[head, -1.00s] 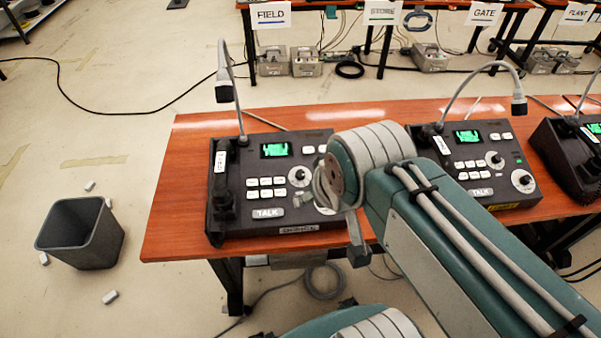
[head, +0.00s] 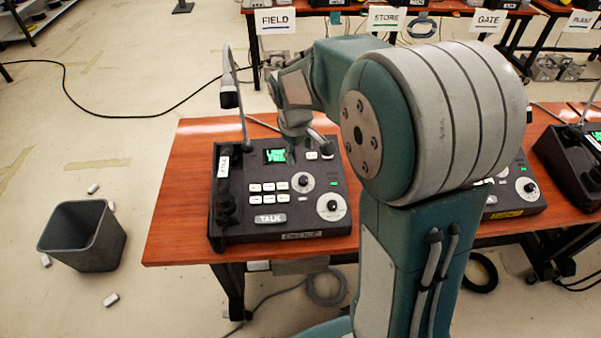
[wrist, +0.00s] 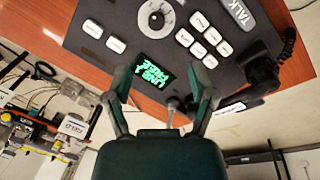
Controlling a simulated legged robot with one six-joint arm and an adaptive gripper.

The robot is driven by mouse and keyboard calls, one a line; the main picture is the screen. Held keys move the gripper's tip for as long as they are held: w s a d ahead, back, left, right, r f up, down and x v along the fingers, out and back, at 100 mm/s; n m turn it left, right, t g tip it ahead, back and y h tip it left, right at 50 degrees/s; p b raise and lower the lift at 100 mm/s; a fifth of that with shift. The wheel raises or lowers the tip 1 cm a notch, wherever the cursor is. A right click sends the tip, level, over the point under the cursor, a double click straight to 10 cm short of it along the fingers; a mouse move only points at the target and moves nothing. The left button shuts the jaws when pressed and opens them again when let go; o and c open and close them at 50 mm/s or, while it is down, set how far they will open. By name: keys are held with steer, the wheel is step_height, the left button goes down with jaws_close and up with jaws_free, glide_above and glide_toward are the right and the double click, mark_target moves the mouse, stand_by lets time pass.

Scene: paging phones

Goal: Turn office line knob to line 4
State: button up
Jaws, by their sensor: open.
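A dark desk phone (head: 275,222) with a front label too small to read stands on the orange table. Its upper dial knob (head: 303,181) and lower dial knob (head: 331,206) are on its right side, each with a pale dial plate. One dial knob (wrist: 156,19) also shows at the top of the wrist view; its setting is unclear. A lit green screen (head: 275,156) has text; in the wrist view the screen (wrist: 152,74) is rotated and hard to read. My gripper (head: 303,140) is open and empty over the phone's back part; its two fingers (wrist: 158,73) flank the screen.
A gooseneck microphone (head: 230,95) rises at the phone's back left, near my gripper. A handset (head: 222,195) lies along the left side. My arm partly hides a second phone (head: 515,195). A bin (head: 80,240) stands on the floor at left.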

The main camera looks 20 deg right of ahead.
mark_target(303, 179)
steer(key=f, duration=0.4)
steer(key=w+d+f, duration=0.1)
steer(key=f, duration=0.3)
steer(key=w+f, duration=0.1)
steer(key=f, duration=0.4)
steer(key=shift+w+d, duration=0.2)
steer(key=shift+d, duration=0.2)
jaws_close()
